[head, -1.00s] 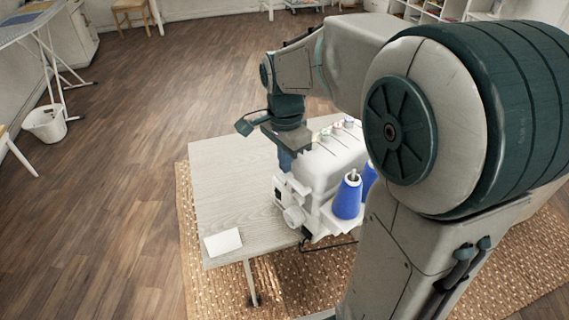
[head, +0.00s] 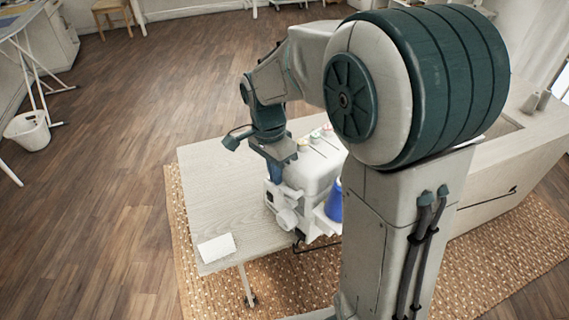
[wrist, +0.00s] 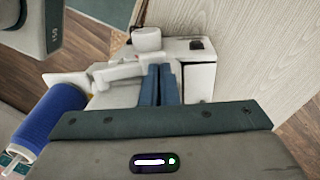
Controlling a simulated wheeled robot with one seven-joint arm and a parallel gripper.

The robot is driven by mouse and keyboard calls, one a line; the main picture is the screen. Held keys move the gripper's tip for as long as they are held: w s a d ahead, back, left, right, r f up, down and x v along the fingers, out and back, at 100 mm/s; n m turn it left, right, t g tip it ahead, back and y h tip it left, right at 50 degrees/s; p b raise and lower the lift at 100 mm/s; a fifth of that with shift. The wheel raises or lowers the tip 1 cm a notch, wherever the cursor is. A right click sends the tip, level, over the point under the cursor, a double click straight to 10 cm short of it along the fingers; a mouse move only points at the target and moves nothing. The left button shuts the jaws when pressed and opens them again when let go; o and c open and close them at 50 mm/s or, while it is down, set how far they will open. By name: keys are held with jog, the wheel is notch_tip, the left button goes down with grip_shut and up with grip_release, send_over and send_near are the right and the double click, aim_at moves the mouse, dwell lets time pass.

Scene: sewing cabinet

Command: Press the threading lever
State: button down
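The white sewing machine (head: 316,170) stands on the table, partly hidden by my arm. My gripper (head: 275,174) points down at the machine's left end. In the wrist view my gripper's blue fingers (wrist: 160,72) lie side by side, shut, with nothing seen between them. Their tips are over or against the machine's white body (wrist: 198,72). A white lever-like part (wrist: 118,74) lies just left of the fingertips; I cannot tell whether it is the threading lever or whether the fingers touch it. A round white knob (wrist: 146,38) sits beyond the tips.
A blue thread cone (head: 334,204) stands at the machine's near side; a blue cone (wrist: 50,122) is at left in the wrist view. A white paper (head: 216,248) lies on the table's front corner. The tabletop (head: 212,190) left of the machine is clear.

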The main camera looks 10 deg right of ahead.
jog(key=shift+a+f, duration=0.2)
jog(key=shift+a, duration=0.05)
jog(key=shift+d+r+p, duration=0.1)
jog(key=shift+r+p, duration=0.65)
jog(key=shift+r, duration=0.1)
jog(key=shift+r+p, duration=0.55)
jog(key=shift+r, duration=0.1)
notch_tip(320, 180, up, 13)
jog(key=w+p, duration=0.1)
jog(key=shift+a+f+p, duration=0.2)
jog(key=shift+a+p, duration=0.15)
